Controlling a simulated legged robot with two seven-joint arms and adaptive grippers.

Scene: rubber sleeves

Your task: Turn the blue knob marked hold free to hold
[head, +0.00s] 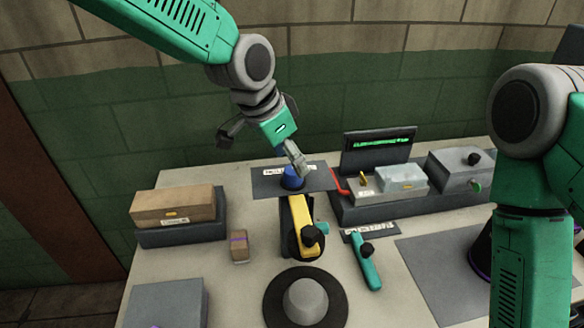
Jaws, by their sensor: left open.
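The blue knob (292,180) stands on a dark plate (262,187) with white labels near the back of the table. The label writing is too small to read, and so is the knob's setting. My left gripper (264,157) is open, with its fingers spread wide above and behind the plate. Its right finger comes down close to the knob's top; I cannot tell whether it touches. The other finger hangs to the left, clear of the plate. My right arm stands at the right edge, and its gripper is not in view.
A yellow lever (302,220) with a black knob stands just in front of the plate. A teal handle (366,262), a grey dome on a black disc (305,300) and a small brown box (239,247) lie nearer. A console (378,150) stands right, boxes (172,205) left.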

